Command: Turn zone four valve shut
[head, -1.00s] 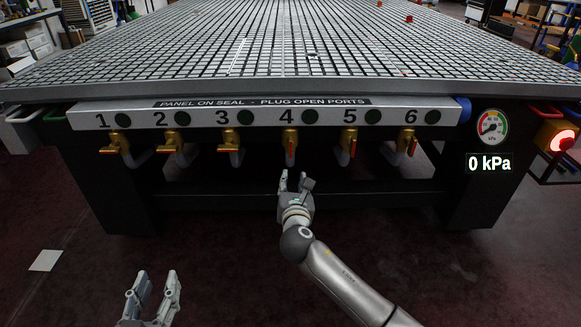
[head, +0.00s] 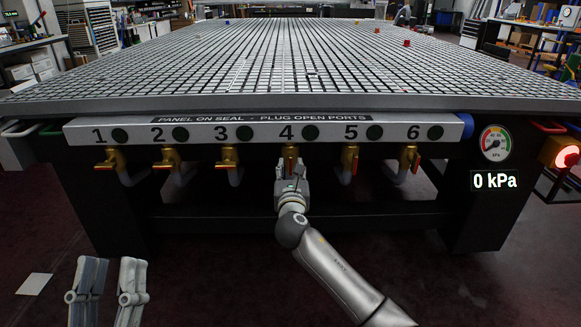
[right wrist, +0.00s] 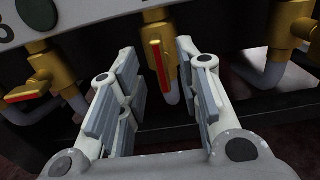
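The zone four valve (head: 291,152) is a brass valve with a red lever under the number 4 on the panel. Its lever points straight down in the head view; in the right wrist view the red lever (right wrist: 160,66) stands upright in the picture. My right gripper (head: 291,172) is just below and in front of this valve. Its fingers (right wrist: 158,62) are apart, one on each side of the lever, with gaps visible. The gripper hides the valve's lower part in the head view. My left gripper (head: 108,265) is open and empty at the lower left, away from the valves.
The gauge display (head: 492,181) reads 0 kPa. A dark crossbar (head: 210,216) runs below the valves. The table edge (head: 290,104) overhangs the panel.

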